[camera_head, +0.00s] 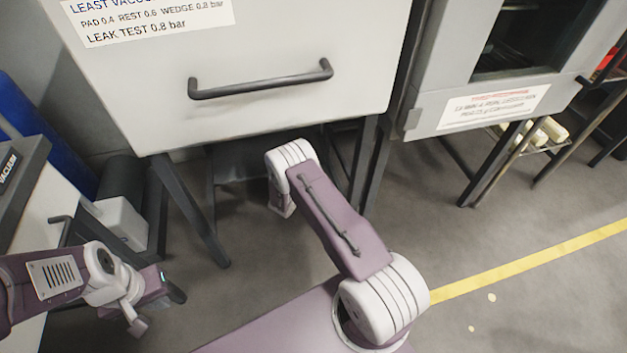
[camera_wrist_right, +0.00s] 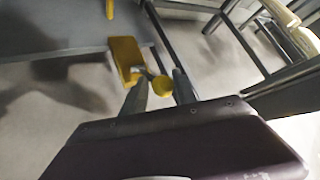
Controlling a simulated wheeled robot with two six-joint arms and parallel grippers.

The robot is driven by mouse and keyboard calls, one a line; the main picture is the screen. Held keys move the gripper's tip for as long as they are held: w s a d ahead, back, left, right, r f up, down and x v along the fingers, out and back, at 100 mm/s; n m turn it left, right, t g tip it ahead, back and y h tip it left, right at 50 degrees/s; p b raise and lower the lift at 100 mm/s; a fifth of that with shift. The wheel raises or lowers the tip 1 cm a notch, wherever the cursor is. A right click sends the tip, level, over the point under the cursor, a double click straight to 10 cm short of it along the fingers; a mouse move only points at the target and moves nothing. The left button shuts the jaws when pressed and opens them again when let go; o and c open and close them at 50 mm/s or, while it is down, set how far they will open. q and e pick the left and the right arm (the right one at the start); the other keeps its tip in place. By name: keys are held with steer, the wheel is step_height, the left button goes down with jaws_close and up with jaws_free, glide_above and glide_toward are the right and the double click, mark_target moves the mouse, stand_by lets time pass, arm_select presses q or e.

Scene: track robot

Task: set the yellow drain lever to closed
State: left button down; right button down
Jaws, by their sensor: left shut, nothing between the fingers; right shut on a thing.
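The yellow drain lever (camera_wrist_right: 125,60) shows in the right wrist view as a flat yellow piece below a grey edge. A short metal part leads from it to a round yellow knob (camera_wrist_right: 162,86). My right gripper (camera_wrist_right: 160,82) has its two grey fingers shut around the knob end. In the head view my right arm reaches under the pale cabinet, and its gripper and the lever are hidden. My left gripper (camera_head: 174,292) is at the lower left in the head view, shut and empty, away from the lever. I cannot tell whether the lever stands open or closed.
The pale cabinet (camera_head: 290,105) with a dark bar handle (camera_head: 262,83) stands on dark legs above my right arm. A vacuum unit (camera_head: 22,190) is at the left. A grey oven-like cabinet (camera_head: 440,75) is at the right. Open floor with a yellow line (camera_head: 530,262) lies at the right.

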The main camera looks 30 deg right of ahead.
steer(key=shift+w+d+r+g+p, duration=0.3)
steer(key=shift+d+r+g+p, duration=0.15)
steer(key=shift+r+g+p, duration=0.3)
steer(key=shift+f+y, duration=0.1)
steer(key=shift+y, duration=0.2)
steer(key=c, duration=1.1)
jaws_free()
steer(key=shift+d, duration=0.1)
steer(key=shift+w+a+n, duration=0.15)
steer(key=shift+a+n, duration=0.1)
steer(key=shift+n, duration=0.05)
steer(key=p+v, duration=0.4)
steer(key=v, duration=0.5)
steer(key=shift+w, duration=0.1)
